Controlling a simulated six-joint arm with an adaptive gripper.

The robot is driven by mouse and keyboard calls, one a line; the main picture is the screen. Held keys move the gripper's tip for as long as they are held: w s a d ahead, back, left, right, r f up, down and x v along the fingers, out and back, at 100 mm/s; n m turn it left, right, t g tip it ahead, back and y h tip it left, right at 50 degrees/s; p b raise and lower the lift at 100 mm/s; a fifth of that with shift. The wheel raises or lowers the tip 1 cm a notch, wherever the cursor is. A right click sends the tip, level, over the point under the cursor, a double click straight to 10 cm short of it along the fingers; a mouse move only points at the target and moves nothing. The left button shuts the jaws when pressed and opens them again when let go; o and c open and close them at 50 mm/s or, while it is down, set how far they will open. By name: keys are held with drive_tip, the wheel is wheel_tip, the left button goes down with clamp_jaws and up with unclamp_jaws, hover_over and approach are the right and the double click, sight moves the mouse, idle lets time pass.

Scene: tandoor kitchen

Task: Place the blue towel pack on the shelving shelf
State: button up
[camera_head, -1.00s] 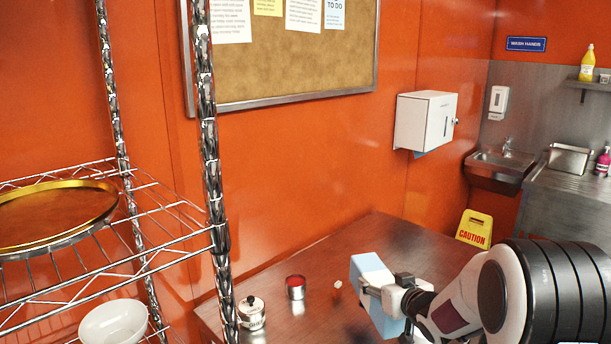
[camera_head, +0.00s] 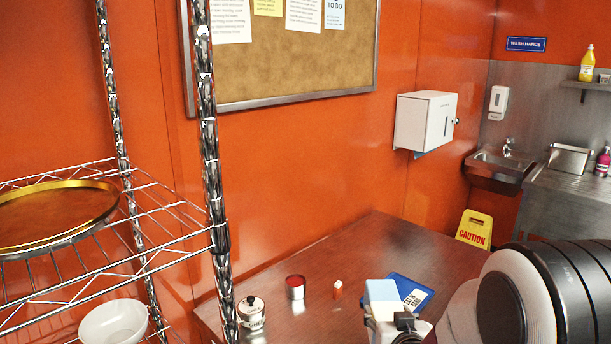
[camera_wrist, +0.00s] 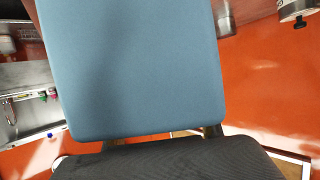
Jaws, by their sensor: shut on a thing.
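The blue towel pack (camera_head: 381,291) is a light blue block held in my gripper (camera_head: 392,316), at the lower right of the head view. In the wrist view the pack (camera_wrist: 135,65) fills the middle, and my gripper is shut on it. The fingertips are mostly hidden behind the pack and the dark part in front. The wire shelving (camera_head: 215,190) stands at the left of the head view, well to the left of the pack. Its upper visible shelf bears a round golden tray (camera_head: 55,212).
The steel table (camera_head: 350,250) carries a lidded jar (camera_head: 251,312), a red-topped tin (camera_head: 295,287), a small red-and-white item (camera_head: 338,288) and a blue labelled card (camera_head: 422,296). A white bowl (camera_head: 112,322) sits on the lower shelf. A chrome post stands at the shelving's near corner.

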drive_tip(key=shift+a+r, duration=0.55)
drive_tip(key=shift+r, duration=0.05)
drive_tip(key=shift+a, duration=0.2)
drive_tip(key=shift+w+d, duration=0.1)
idle(0.8)
